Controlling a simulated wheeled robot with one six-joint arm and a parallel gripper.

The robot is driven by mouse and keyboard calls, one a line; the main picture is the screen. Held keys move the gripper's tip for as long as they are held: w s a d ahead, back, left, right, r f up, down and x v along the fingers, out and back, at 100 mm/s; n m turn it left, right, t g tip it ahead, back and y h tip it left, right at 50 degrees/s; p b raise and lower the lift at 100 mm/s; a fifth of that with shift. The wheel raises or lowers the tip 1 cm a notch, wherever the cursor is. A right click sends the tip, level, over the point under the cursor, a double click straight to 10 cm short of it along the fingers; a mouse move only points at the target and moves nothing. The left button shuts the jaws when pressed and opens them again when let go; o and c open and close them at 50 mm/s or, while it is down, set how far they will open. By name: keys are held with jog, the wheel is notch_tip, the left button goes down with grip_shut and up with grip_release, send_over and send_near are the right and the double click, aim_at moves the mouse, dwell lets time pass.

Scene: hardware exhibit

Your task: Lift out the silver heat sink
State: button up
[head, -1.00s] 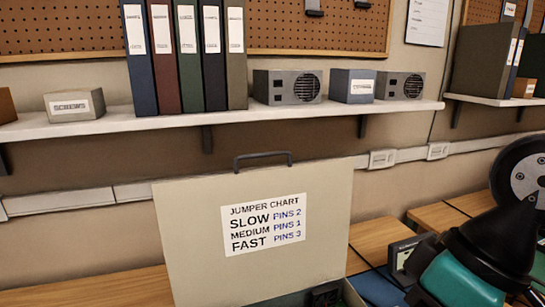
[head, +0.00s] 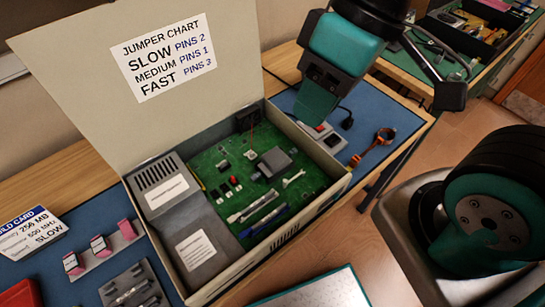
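The open computer case (head: 318,212) holds a green circuit board (head: 222,163). A grey block that looks like the silver heat sink (head: 272,163) sits on the board, right of its middle; fins cannot be made out. My gripper (head: 314,112) hangs above the case's back right corner, up and to the right of the block and apart from it. Its teal end points down. The fingers show nearly edge-on, so I cannot tell their opening. No held object shows.
The raised lid (head: 235,55) carries a jumper chart. A grey power supply (head: 170,195) fills the case's left side. A build card (head: 30,232) reading SLOW and pink-tipped parts (head: 100,245) lie left.

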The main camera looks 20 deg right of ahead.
jog(key=shift+o, duration=0.4)
jog(key=o, duration=0.4)
jog(key=shift+w+f, duration=0.2)
jog(key=o, duration=0.6)
jog(key=w+f+m+b, duration=0.2)
jog(key=w+m, duration=0.1)
jog(key=shift+w+d+f+m+b, duration=0.3)
jog(key=shift+w+f+m+b, duration=0.05)
jog(key=shift+f+m+b, duration=0.05)
jog(key=w+d+f+m+g+b, duration=0.1)
jog(key=w+d+f+m+b, duration=0.3)
jog(key=w+f+m, duration=0.4)
jog(key=w+d+f+m+b, duration=0.3)
jog(key=w+f+m, duration=0.4)
jog(key=m, duration=0.2)
send_over(275, 157)
jog(key=w+d, duration=0.2)
jog(key=d, duration=0.1)
jog(key=shift+m, duration=0.3)
jog(key=f, duration=1)
jog(key=shift+s+a, duration=0.2)
jog(key=shift+s, duration=0.05)
jog(key=shift+s+x, duration=0.2)
jog(key=shift+x, duration=1.35)
jog(key=shift+s+x, duration=0.2)
jog(key=shift+x, duration=1.3)
